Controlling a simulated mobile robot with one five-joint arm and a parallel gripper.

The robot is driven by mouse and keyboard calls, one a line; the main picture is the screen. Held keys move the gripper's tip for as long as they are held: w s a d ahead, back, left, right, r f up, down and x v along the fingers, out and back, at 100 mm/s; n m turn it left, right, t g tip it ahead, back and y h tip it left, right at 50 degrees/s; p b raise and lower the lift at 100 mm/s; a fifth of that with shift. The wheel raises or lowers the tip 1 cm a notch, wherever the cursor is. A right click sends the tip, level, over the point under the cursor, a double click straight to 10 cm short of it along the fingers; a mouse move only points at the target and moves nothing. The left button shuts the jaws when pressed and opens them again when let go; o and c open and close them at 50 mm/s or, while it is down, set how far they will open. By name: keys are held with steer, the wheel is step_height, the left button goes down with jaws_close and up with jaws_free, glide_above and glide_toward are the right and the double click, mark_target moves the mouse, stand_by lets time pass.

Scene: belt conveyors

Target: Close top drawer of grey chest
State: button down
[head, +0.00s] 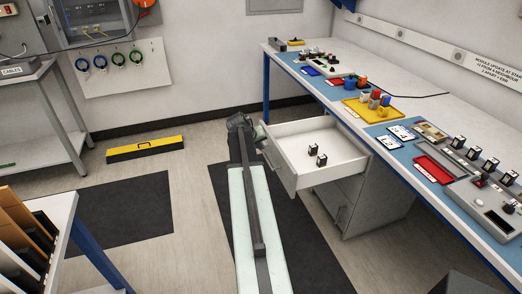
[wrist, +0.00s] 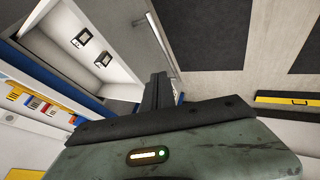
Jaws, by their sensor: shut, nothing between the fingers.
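The grey chest (head: 372,208) stands under the workbench. Its top drawer (head: 335,174) is pulled well out to the left, with a bar handle on its front. Two small black-and-white parts (head: 317,155) lie inside the drawer. My gripper (head: 240,121) is at the far left corner of the drawer front, outside the drawer. In the wrist view my gripper (wrist: 159,80) is shut and empty, beside the drawer front and below the end of the handle (wrist: 161,42). I cannot tell whether it touches the drawer.
The workbench (head: 345,66) runs along the right, with coloured trays and devices on it. A grey shelf table (head: 40,125) stands far left.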

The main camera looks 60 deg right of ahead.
mark_target(275, 150)
steer(key=shift+s+d+f+b, duration=0.4)
steer(key=shift+d+f, duration=0.2)
steer(key=shift+d, duration=0.4)
steer(key=shift+s+d+f+b, duration=0.35)
steer(key=shift+d+f, duration=0.25)
steer(key=shift+d, duration=0.4)
steer(key=shift+s+d+f+b, duration=0.4)
steer(key=shift+d+f, duration=0.2)
steer(key=shift+d, duration=0.4)
